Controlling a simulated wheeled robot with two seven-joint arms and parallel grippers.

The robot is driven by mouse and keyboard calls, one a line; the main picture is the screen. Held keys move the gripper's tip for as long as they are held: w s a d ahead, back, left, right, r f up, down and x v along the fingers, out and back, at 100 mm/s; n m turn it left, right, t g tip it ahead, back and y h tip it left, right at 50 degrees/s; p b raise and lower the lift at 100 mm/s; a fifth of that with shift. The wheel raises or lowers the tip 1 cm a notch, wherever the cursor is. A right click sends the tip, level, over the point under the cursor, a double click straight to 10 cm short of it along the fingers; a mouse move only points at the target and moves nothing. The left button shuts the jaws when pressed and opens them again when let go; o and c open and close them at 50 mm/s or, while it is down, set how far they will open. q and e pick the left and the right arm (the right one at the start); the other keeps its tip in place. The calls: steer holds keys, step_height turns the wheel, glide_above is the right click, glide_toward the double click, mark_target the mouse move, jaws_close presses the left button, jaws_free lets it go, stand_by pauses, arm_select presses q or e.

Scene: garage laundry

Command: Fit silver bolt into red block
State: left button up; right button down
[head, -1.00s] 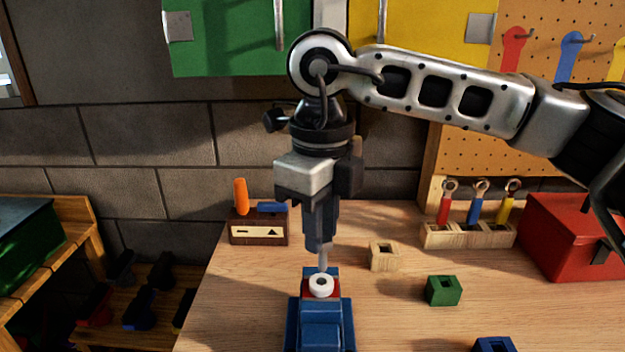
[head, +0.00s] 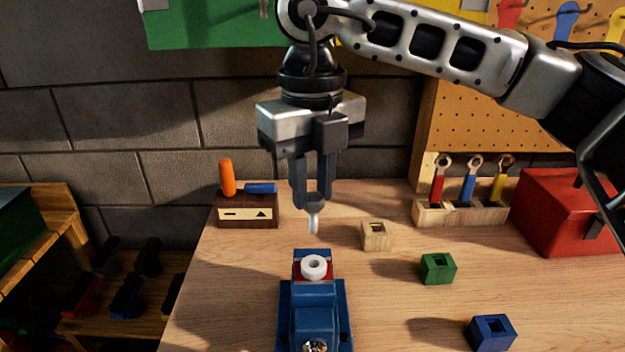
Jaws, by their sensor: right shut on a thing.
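My right gripper (head: 313,200) points straight down and is shut on the silver bolt (head: 313,219), which hangs upright below the fingertips. The red block (head: 328,271) is mostly hidden, held in a blue vise (head: 313,309) on the workbench. A white ring (head: 314,266) with a dark hole sits on top of the red block. The bolt's lower end is above the ring in the picture and apart from it. My left gripper is out of view.
A wooden block (head: 376,235), a green block (head: 437,268) and a blue block (head: 492,332), each with a square hole, stand on the bench to the right. A tool rack (head: 460,214) and a red toolbox (head: 560,212) stand behind. A screwdriver holder (head: 247,211) is at the back left.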

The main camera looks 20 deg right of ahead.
mark_target(312, 230)
steer(key=shift+f+b, duration=0.65)
steer(key=shift+f, duration=0.3)
steer(key=shift+f+b, duration=2)
steer(key=shift+f, duration=0.25)
steer(key=shift+f+b, duration=0.6)
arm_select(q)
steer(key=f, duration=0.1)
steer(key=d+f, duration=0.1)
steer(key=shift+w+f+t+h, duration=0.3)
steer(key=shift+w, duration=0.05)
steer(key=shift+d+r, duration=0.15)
arm_select(e)
steer(key=shift+f, duration=0.1)
steer(key=shift+f+b, duration=0.55)
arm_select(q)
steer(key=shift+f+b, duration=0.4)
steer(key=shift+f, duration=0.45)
arm_select(e)
steer(key=shift+f, duration=0.45)
